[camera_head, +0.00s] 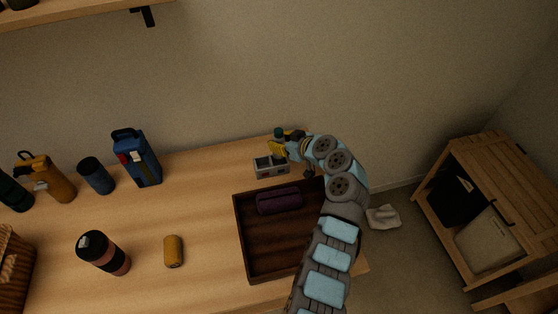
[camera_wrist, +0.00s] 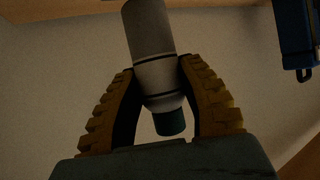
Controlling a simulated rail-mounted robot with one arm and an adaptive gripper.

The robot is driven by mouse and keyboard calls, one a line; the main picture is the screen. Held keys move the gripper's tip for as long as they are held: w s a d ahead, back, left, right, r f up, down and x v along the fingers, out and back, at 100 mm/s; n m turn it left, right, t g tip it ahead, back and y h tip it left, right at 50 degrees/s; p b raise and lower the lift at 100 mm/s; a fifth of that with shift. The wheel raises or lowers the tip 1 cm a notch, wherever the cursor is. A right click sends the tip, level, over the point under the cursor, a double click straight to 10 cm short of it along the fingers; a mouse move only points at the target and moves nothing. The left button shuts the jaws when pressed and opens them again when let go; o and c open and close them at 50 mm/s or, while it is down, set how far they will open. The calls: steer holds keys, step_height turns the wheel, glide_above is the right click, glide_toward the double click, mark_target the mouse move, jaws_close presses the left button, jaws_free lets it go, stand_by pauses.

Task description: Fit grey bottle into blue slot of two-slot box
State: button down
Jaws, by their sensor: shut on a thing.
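My gripper (camera_head: 283,143) is at the back of the table, close to the small grey two-slot box (camera_head: 264,167) and above its right part. In the wrist view, its two yellow ribbed fingers (camera_wrist: 157,72) are shut on the grey bottle (camera_wrist: 150,35), one on each side. The bottle has dark bands and a teal cap (camera_wrist: 170,122). In the head view only the teal cap (camera_head: 279,132) shows clearly above the fingers. The bottle's lower end is hidden there, so I cannot tell whether it is inside a slot. The slot colours are too small to tell.
A dark wooden tray (camera_head: 241,238) with a purple case (camera_head: 279,200) lies just in front of the box. A blue carton-like bottle (camera_head: 137,158) and several other bottles stand at left. A yellow can (camera_head: 173,251) is near the table's middle. The wall is close behind.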

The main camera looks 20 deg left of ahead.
mark_target(283, 156)
steer(key=shift+f, duration=3.1)
steer(key=shift+f+b, duration=0.2)
steer(key=shift+b, duration=0.3)
steer(key=c, duration=0.7)
jaws_free()
steer(key=shift+r, duration=0.15)
steer(key=shift+r+p, duration=0.2)
steer(key=shift+p, duration=0.3)
steer(key=shift+d, duration=0.25)
steer(key=v, duration=1.1)
steer(key=shift+s, duration=0.25)
steer(key=shift+w+d+r, duration=0.1)
steer(key=shift+d, duration=0.05)
